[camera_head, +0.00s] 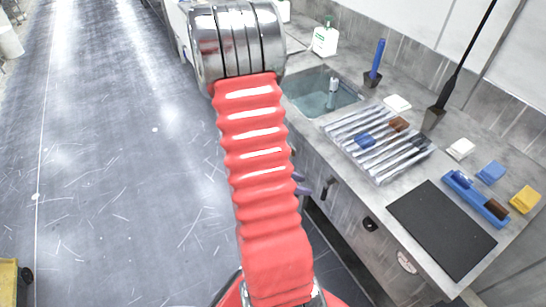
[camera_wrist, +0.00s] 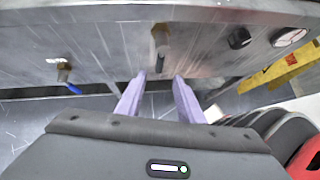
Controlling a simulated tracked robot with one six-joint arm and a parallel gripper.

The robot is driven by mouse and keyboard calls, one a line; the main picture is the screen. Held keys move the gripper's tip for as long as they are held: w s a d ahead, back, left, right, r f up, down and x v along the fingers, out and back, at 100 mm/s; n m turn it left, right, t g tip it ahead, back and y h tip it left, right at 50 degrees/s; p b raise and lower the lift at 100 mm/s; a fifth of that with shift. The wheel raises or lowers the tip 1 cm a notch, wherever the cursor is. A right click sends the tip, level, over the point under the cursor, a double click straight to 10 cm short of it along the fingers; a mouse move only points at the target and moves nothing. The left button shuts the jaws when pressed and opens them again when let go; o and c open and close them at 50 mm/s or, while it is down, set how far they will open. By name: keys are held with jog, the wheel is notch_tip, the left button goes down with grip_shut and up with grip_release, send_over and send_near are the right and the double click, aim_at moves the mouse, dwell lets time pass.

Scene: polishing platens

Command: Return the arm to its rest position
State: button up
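My red ribbed arm (camera_head: 262,170) rises from the bottom of the head view to a shiny metal joint near the top.
The grey counter (camera_head: 331,142) runs along the right, with a sink (camera_head: 318,94), a ribbed rack (camera_head: 378,142), a black mat (camera_head: 441,229), a blue tray (camera_head: 474,197) and a yellow sponge (camera_head: 525,199). Open grey floor (camera_head: 120,170) lies left. A yellow object (camera_head: 8,280) stands bottom left.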

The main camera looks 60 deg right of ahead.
dwell(0.4)
jog(key=w+a+r+m+t+y, duration=0.2)
jog(key=w+a+r+m+t, duration=0.1)
jog(key=a+r, duration=0.6)
jog(key=w+a+r+m+t+y, duration=0.3)
jog(key=a+r, duration=0.7)
jog(key=a, duration=0.6)
jog(key=w+a+r+m+t+y, duration=0.2)
jog(key=w+a+r+m+t, duration=0.2)
jog(key=a+r, duration=0.5)
jog(key=w+a+t, duration=0.1)
jog(key=w+a, duration=0.1)
jog(key=a, duration=0.2)
jog(key=shift+a+r+t, duration=0.15)
jog(key=shift+a+t, duration=0.1)
jog(key=shift+t, duration=0.05)
